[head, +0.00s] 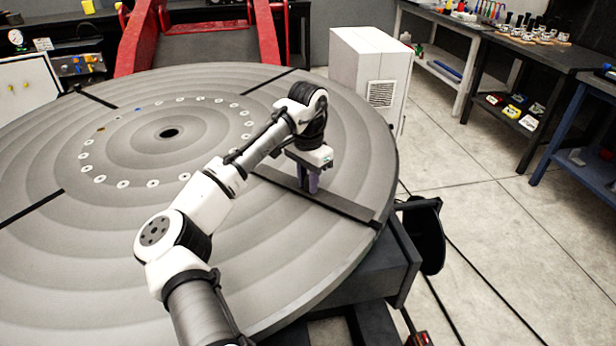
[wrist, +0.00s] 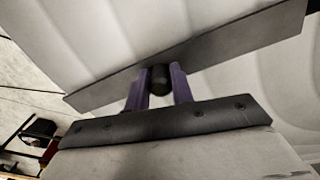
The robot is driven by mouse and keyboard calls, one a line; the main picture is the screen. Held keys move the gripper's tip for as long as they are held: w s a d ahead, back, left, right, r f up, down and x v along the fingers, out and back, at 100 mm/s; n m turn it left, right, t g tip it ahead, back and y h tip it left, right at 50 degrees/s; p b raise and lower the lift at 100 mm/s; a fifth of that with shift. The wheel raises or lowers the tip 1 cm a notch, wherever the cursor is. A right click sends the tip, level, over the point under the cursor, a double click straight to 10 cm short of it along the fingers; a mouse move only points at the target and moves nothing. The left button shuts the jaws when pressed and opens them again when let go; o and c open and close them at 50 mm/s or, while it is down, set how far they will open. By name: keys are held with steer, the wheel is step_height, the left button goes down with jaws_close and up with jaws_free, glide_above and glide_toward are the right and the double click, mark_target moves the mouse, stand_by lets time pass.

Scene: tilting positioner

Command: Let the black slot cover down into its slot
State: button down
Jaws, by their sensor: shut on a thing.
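The black slot cover (head: 345,206) is a long dark bar on the right part of the big round grey table (head: 190,270), along a line from near the middle to the rim. In the wrist view the cover (wrist: 235,45) runs slantwise across the picture. A dark round knob (wrist: 160,79) stands at its middle. My gripper (head: 312,184) is above the cover, its purple fingers pointing down. In the wrist view my gripper (wrist: 159,84) is shut on the knob, one finger on each side. The slot under the cover is hidden, and I cannot tell how high the cover sits.
Other dark radial lines (head: 32,208) cross the table, with a ring of pale discs around its centre hole (head: 168,133). A white cabinet (head: 370,75) stands behind the rim. Workbenches (head: 530,60) are at the right, with open floor (head: 500,220) before them.

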steer(key=shift+f, duration=0.85)
steer(key=c, duration=0.7)
jaws_free()
steer(key=shift+o, duration=0.2)
step_height(320, 180, up, 7)
steer(key=p, duration=0.6)
